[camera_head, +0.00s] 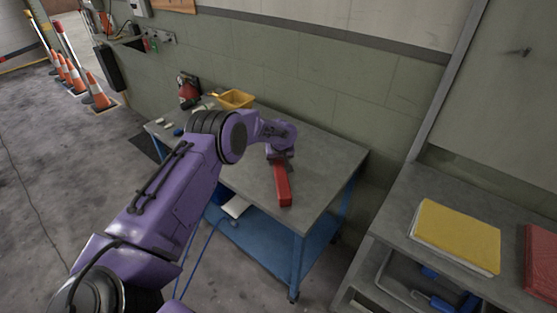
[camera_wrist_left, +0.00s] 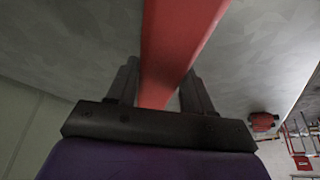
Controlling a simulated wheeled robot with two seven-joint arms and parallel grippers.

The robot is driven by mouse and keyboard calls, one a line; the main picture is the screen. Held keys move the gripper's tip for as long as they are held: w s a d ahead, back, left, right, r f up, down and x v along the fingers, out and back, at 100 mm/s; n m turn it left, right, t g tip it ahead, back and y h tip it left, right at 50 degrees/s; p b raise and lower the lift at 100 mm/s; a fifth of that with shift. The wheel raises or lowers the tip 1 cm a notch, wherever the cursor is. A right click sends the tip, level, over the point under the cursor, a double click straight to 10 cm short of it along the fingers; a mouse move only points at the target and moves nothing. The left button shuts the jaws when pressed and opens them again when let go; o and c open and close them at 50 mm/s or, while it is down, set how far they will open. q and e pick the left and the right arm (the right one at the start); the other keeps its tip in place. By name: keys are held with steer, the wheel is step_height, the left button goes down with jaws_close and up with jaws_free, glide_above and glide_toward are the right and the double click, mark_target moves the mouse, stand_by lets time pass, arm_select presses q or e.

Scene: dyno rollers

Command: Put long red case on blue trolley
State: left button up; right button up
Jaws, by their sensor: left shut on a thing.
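The long red case (camera_head: 283,186) is at the blue trolley's grey top (camera_head: 325,165), near its middle; I cannot tell whether it rests on the top or is held just above it. My left gripper (camera_head: 279,158) is shut on the far end of the case. In the left wrist view the red case (camera_wrist_left: 178,45) runs between the two dark fingers of my left gripper (camera_wrist_left: 160,88). The trolley has a blue frame and lower shelf (camera_head: 262,243). My right gripper is not in view.
A yellow bin (camera_head: 236,98) and a red item (camera_head: 188,90) stand at the trolley's far left. Traffic cones (camera_head: 97,92) stand at the far left. A wall backs the trolley.

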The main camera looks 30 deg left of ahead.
arm_select(q)
steer(key=o, duration=1.4)
steer(key=shift+f, duration=0.1)
steer(key=shift+r, duration=0.4)
steer(key=b+v, duration=0.1)
steer(key=v, duration=1)
steer(key=shift+s+d+r, duration=0.15)
steer(key=shift+r, duration=0.1)
